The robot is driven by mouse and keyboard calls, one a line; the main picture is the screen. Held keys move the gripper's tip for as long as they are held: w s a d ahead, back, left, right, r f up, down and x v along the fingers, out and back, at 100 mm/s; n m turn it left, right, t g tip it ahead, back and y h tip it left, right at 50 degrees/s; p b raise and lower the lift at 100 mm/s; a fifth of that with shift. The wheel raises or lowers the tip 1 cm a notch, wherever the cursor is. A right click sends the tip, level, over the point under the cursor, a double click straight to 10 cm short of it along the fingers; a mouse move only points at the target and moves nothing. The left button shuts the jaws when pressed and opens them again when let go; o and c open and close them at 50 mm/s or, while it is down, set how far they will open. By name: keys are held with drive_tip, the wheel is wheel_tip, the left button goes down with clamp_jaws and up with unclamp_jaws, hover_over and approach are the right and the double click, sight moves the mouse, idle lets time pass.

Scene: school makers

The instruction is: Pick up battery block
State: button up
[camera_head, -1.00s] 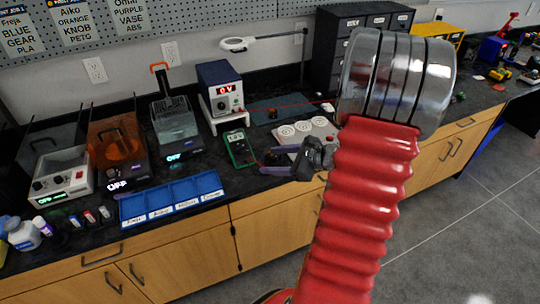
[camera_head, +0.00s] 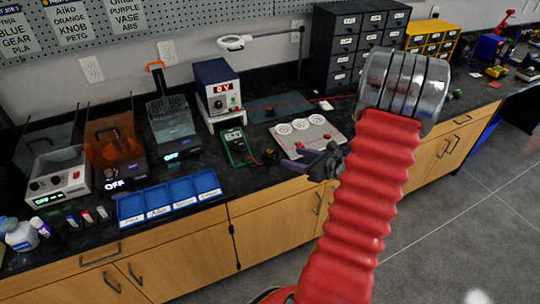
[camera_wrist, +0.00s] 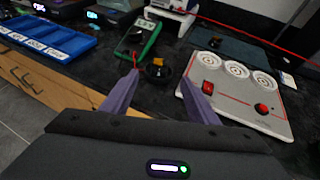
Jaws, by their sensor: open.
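My gripper (camera_head: 291,159) has purple fingers, open and empty, low over the front of the black bench. In the wrist view the gripper (camera_wrist: 160,84) spans the area just in front of a small round black part (camera_wrist: 158,70). That part lies between the green multimeter (camera_wrist: 143,35) and a white board (camera_wrist: 238,84) with three round white holders and red parts. The board (camera_head: 296,122) also shows in the head view, behind the gripper. A red block (camera_wrist: 211,88) sits at the board's left front, close to the right finger. I cannot tell which of these is the battery block.
A blue sorting tray (camera_head: 170,198) lies left on the bench. A power supply (camera_head: 219,87) stands at the back, with a red lead running right. A dark drawer cabinet (camera_head: 352,48) is behind my arm. The bench's front edge is close below the gripper.

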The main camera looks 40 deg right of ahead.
approach(271, 151)
drive_tip(key=shift+x, duration=1.65)
drive_tip(key=shift+f, duration=0.2)
drive_tip(key=shift+x, duration=2.55)
drive_tip(key=shift+d, duration=0.1)
drive_tip(key=shift+c, duration=0.4)
drive_tip(key=c, duration=1.1)
drive_tip(key=shift+r, duration=0.2)
drive_tip(key=shift+c, duration=0.2)
wheel_tip(271, 151, up, 10)
drive_tip(key=shift+f, duration=0.15)
